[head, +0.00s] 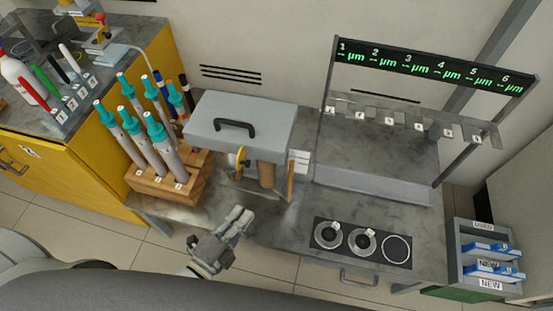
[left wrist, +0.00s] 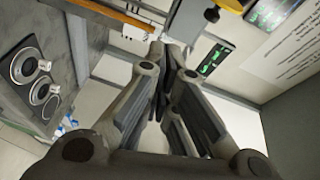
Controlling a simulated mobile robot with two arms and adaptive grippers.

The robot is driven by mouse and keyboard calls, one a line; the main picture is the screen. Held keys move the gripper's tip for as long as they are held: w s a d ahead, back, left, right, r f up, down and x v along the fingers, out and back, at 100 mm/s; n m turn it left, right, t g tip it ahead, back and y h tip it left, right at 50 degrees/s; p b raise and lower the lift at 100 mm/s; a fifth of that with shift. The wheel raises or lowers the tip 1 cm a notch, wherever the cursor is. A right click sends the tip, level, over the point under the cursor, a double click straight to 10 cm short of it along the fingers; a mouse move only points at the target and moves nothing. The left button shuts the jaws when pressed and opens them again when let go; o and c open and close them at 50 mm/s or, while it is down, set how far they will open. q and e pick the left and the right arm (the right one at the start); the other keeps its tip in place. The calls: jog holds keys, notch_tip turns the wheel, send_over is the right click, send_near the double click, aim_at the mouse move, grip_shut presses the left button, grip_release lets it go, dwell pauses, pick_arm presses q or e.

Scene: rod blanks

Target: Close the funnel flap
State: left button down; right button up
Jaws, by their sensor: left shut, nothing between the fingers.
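A grey box with a hinged-looking lid (head: 245,112) and a black handle (head: 234,126) stands at the back middle of the bench. I cannot tell for sure which part is the funnel flap. Below the box are a yellow knob (head: 243,157), a brown cylinder (head: 266,175) and a thin upright orange-brown plate (head: 290,181). An orange-brown strip (left wrist: 112,13) shows at the top of the left wrist view. My left gripper (head: 240,213) is shut and empty, in front of the box and apart from it. Its fingers (left wrist: 165,75) also fill the left wrist view. My right gripper is not in view.
A wooden rack (head: 150,185) with several teal-capped tools stands left of the box. Right are a frame with a numbered display (head: 430,68) and a black panel (head: 335,251) with round holders. Blue bins sit in a shelf (head: 468,240) at far right.

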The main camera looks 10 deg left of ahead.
pick_arm(q)
jog(key=w+d+r+m+h+p, duration=0.1)
jog(key=w+d+r, duration=0.2)
jog(key=w, duration=0.2)
jog(key=w+d+r+m+p, duration=0.1)
jog(key=w+d+r, duration=0.15)
jog(key=w, duration=0.25)
jog(key=shift+t, duration=0.4)
jog(key=a, duration=0.2)
jog(key=a+f, duration=0.1)
jog(key=a, duration=0.1)
jog(key=shift+w+p, duration=0.15)
jog(key=shift+p, duration=0.2)
jog(key=shift+a+r+n, duration=0.1)
jog(key=shift+r+n, duration=0.1)
jog(key=shift+n, duration=0.1)
